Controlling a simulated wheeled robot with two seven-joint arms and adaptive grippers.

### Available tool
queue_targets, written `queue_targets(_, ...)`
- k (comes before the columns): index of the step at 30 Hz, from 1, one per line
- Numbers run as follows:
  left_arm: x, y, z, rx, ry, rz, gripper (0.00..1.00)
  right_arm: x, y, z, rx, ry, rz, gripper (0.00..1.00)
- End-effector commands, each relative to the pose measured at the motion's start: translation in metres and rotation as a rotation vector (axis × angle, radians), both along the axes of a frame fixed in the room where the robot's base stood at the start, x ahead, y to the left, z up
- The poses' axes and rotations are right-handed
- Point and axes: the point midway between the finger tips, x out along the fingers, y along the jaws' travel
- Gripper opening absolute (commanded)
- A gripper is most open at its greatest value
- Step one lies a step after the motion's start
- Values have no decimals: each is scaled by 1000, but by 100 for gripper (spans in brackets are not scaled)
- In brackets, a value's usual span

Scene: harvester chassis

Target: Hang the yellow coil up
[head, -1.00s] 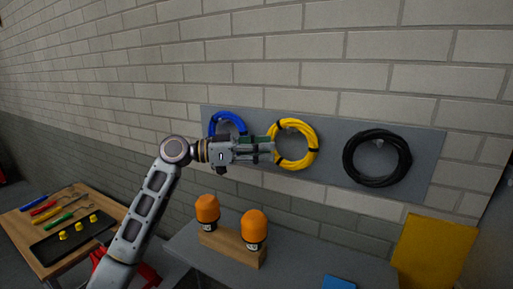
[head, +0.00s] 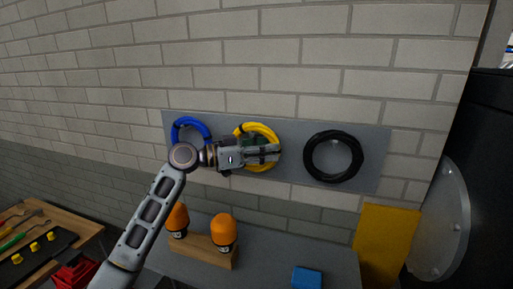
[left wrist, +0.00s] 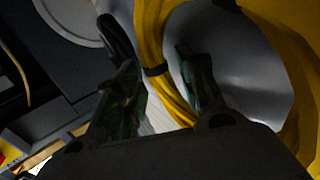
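The yellow coil (head: 262,128) is against the grey board (head: 291,128) on the brick wall, between the blue coil (head: 190,121) and the black coil (head: 333,177). My left gripper (head: 270,154) lies in front of the yellow coil, reaching across its middle and hiding part of it. In the left wrist view, the fingers of my left gripper (left wrist: 160,90) are apart, with a banded strand of the yellow coil (left wrist: 151,35) showing between them. A gap shows beside the left finger. The peg behind the yellow coil is hidden. My right gripper is out of view.
Below the board, a grey bench (head: 262,255) holds a wooden block (head: 203,249) with two orange-topped items and a blue box (head: 307,277). A yellow panel (head: 388,240) stands at the right. A tool table (head: 65,235) is at the left.

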Motion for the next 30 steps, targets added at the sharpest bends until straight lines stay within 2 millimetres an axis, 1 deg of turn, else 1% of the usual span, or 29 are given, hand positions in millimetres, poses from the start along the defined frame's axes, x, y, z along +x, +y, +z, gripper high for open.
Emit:
queue_targets(4,2,-5,0,0,0,1,39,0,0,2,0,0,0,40)
queue_targets(13,2,-5,0,0,0,1,39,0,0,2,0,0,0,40)
queue_targets(22,2,-5,0,-1,0,1,1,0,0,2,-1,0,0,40)
queue_targets(30,2,-5,3,-2,-3,1,0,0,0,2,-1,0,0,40)
